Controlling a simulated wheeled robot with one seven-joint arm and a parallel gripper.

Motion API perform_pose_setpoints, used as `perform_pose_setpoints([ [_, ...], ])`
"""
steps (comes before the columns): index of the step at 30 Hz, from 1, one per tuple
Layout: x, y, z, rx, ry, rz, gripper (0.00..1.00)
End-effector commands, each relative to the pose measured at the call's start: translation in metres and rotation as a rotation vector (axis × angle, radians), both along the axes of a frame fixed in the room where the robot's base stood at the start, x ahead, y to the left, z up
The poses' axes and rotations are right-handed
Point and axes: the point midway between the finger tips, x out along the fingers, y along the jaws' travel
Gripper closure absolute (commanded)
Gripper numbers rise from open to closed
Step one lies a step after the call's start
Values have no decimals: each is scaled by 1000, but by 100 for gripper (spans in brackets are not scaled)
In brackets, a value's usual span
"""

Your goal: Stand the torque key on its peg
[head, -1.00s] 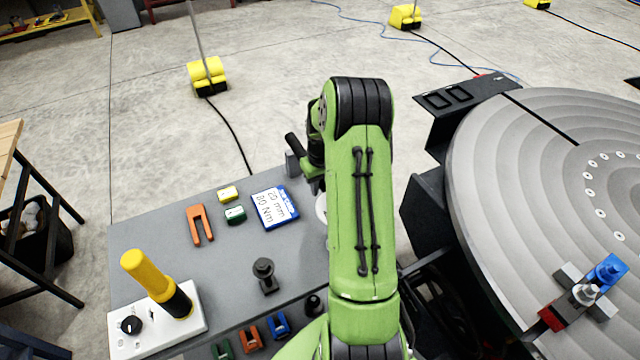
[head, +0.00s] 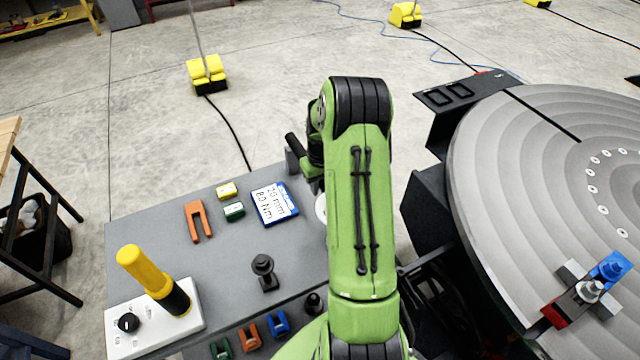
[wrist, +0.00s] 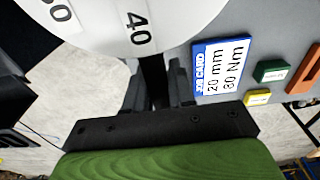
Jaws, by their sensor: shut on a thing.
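The torque key shows in the wrist view as a large white dial (wrist: 105,22) marked 40 and 50, on a black shaft. My gripper (wrist: 155,88) is shut on that shaft. In the head view my green arm hides most of the key and gripper; only a sliver of the white dial (head: 321,207) shows at the arm's left side. A black post with a rounded top (head: 263,272) stands on the grey bench left of my arm. It looks like the peg, and it is apart from the key. The dial's far side is out of frame.
On the bench are a blue-edged job card (head: 273,203) reading 20 mm and 80 Nm, an orange fork (head: 198,221), small yellow and green blocks, and a yellow-handled tool (head: 152,278) on a white base. A large round table (head: 540,180) with a clamp is at right.

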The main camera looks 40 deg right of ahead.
Motion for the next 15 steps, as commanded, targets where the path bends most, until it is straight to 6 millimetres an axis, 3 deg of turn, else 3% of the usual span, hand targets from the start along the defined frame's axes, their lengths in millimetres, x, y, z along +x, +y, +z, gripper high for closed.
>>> perform_pose_setpoints([
  [15, 1, 0, -19, -2, -3, 1, 100],
])
